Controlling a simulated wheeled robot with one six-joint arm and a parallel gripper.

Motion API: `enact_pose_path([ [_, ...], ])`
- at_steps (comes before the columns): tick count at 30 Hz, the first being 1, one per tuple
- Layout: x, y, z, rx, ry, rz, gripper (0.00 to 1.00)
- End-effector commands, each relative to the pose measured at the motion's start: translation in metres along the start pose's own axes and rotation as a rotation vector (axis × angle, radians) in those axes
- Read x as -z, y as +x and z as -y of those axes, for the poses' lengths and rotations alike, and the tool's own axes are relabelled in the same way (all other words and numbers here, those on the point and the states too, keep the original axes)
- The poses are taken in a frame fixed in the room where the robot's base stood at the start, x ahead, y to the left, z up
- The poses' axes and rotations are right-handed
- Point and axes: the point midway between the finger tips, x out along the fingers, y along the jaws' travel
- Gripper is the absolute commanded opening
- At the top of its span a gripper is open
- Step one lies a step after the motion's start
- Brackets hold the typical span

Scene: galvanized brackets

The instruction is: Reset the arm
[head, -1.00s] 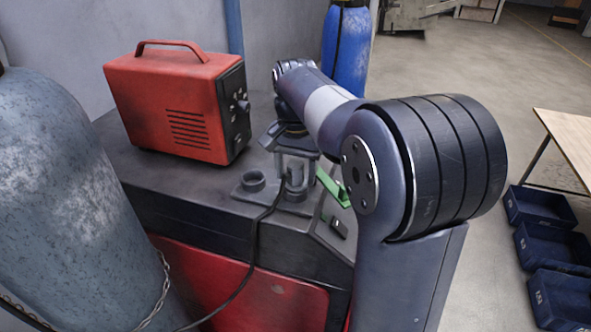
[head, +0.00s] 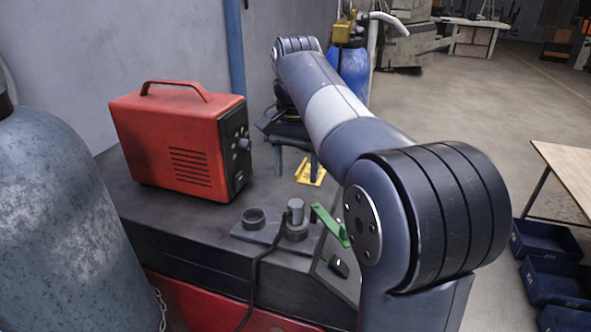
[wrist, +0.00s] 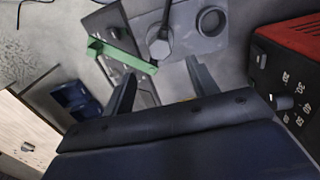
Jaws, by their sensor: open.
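My gripper (head: 294,160) hangs above the bench top behind the grey fixture plate in the head view, its fingers spread and nothing between them. In the wrist view my gripper (wrist: 157,85) shows its two fingers well apart at either side. My arm bends over from the right of the head view. The green bracket also shows in the wrist view (wrist: 122,56).
A red machine (head: 185,140) stands on the bench left of my gripper. A yellow bracket (head: 311,171) lies behind the fixture. A grey cylinder (head: 50,220) stands at front left. Blue bins (head: 550,245) and a wooden table (head: 570,165) are at right.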

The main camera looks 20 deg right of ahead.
Motion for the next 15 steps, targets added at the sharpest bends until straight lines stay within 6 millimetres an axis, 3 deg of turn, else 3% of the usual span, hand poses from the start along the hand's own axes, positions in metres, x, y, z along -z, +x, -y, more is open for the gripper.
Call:
enact_pose_path([
  [7,0.0,0.014,0.0,-0.001,0.0,0.002,0.56],
  [15,-0.001,0.061,0.0,-0.003,0.0,0.004,0.56],
])
